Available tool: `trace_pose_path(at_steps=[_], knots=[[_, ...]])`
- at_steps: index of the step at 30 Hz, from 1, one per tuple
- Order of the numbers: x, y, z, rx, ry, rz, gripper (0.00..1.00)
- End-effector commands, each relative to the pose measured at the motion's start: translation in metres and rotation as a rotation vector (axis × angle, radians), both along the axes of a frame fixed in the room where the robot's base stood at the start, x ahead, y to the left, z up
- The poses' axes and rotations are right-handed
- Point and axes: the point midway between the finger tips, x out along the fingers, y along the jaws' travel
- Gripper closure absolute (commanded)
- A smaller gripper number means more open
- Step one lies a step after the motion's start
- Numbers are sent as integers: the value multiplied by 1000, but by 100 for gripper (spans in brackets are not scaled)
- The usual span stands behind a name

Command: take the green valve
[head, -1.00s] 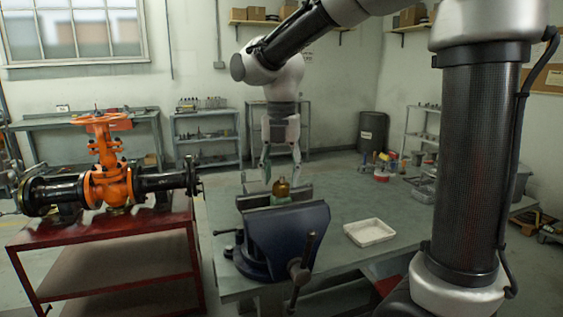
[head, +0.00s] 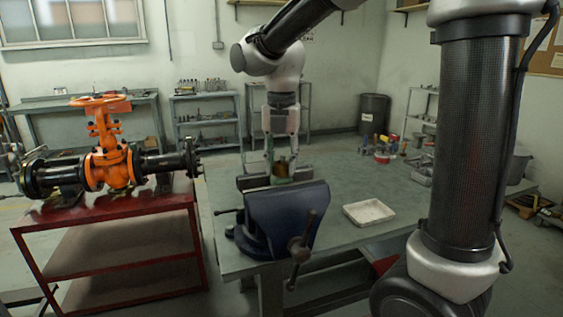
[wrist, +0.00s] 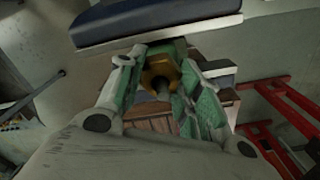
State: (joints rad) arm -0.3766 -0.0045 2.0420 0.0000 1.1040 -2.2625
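The green valve (wrist: 161,73), with a brass-coloured top, stands at the blue vise (head: 285,215). In the head view its brass top (head: 282,169) shows just above the jaws, with green below; its lower part is hidden. My gripper (head: 282,175) points down over it, one finger on each side. In the wrist view my gripper (wrist: 162,60) has its green-padded fingers left and right of the valve, very close to it. I cannot tell whether the pads touch or press on it.
A white tray (head: 369,213) lies on the workbench (head: 340,180) right of the vise. Cans and small goods (head: 380,147) stand at the back right. A red table (head: 105,215) at left carries an orange gate valve (head: 110,160) on a black pipe.

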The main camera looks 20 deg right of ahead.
Motion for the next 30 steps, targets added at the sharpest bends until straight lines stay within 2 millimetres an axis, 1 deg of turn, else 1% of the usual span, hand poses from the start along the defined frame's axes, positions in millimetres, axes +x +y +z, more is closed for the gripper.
trace_pose_path(at_steps=[1, 2, 3, 15, 30], knots=[[0, 0, 0, 0, 0, 0, 85], [0, 0, 0, 0, 0, 0, 90], [0, 0, 0, 0, 0, 0, 93], [0, 0, 1, 0, 0, 0, 93], [0, 0, 9, 0, -1, 0, 93]])
